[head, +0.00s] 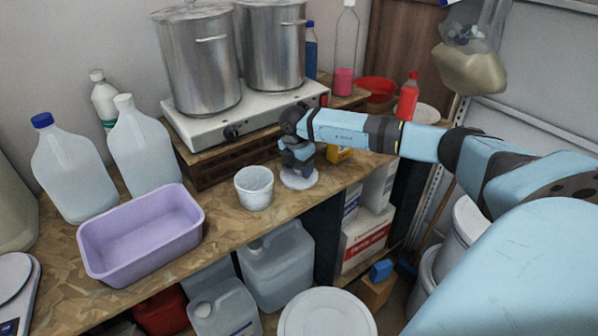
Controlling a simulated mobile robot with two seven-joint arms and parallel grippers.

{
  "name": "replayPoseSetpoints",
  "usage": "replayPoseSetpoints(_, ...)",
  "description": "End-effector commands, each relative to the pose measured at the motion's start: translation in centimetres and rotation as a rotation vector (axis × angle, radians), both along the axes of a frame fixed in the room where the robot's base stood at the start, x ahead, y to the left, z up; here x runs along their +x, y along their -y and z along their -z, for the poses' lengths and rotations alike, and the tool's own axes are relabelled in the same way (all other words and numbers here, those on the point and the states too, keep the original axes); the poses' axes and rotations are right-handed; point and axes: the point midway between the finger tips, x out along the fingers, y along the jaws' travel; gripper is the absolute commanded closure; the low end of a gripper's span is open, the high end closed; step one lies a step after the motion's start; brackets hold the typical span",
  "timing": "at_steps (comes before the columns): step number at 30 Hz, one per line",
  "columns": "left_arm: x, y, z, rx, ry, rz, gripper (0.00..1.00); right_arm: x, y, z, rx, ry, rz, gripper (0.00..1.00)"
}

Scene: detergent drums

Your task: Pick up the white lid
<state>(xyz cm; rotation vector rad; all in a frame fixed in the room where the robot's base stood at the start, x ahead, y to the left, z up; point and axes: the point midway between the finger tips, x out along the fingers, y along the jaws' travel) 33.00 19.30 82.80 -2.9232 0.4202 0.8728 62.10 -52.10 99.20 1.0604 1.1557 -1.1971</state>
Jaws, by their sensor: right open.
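A small round white lid (300,180) lies flat on the wooden worktop, just right of a small white bucket (254,188). My right gripper (298,165) points down directly over this lid, with its fingertips close to the lid's top. The jaws are open; they hide part of the lid, and I cannot tell whether they touch it. A much larger white lid (327,314) shows low at the bottom, below the worktop. My left gripper is not in view.
A hot plate (203,128) with two steel pots stands behind my right gripper. A lilac basin (142,236) and clear jugs (72,170) stand to the left. The worktop's front edge (235,232) runs close to the lid, with canisters and boxes below.

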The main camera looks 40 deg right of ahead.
Motion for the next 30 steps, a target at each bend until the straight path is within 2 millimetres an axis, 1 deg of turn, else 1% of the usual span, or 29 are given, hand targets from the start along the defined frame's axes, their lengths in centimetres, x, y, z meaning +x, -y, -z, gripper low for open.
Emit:
replayPoseSetpoints(3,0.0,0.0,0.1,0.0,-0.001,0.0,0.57,0.0,0.0,0.0,0.0,0.0,0.0,0.41)
replayPoseSetpoints(4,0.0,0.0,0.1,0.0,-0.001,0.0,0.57,0.0,0.0,0.0,0.0,0.0,0.0,0.43)
replayPoseSetpoints(5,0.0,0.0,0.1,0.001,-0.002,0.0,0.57,0.0,0.0,0.0,0.0,0.0,0.0,0.5)
replayPoseSetpoints(6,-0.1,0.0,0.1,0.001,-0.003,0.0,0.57,0.0,0.0,0.0,0.0,0.0,0.0,0.59)
replayPoseSetpoints(8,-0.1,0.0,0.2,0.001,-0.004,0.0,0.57,0.0,0.0,0.0,0.0,0.0,0.0,0.73)
replayPoseSetpoints(9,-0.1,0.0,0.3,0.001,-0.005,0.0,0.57,0.0,0.0,0.0,0.0,0.0,0.0,0.82)
replayPoseSetpoints(10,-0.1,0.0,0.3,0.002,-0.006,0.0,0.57,0.0,0.0,0.0,0.0,0.0,0.0,0.89)
replayPoseSetpoints(11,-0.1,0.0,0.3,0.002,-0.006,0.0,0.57,0.0,0.0,0.0,0.0,0.0,0.0,0.92)
replayPoseSetpoints(23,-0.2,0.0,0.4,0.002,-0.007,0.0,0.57,0.0,0.0,-0.2,-0.001,0.0,0.001,0.92)
replayPoseSetpoints(26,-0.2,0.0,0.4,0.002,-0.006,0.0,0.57,0.0,0.1,-0.8,-0.001,0.0,0.001,0.92)
replayPoseSetpoints(29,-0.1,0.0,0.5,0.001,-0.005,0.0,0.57,0.1,0.1,-1.9,-0.001,0.003,0.002,0.92)
replayPoseSetpoints(30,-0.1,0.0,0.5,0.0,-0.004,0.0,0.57,0.1,0.1,-2.5,-0.002,0.003,0.001,0.92)
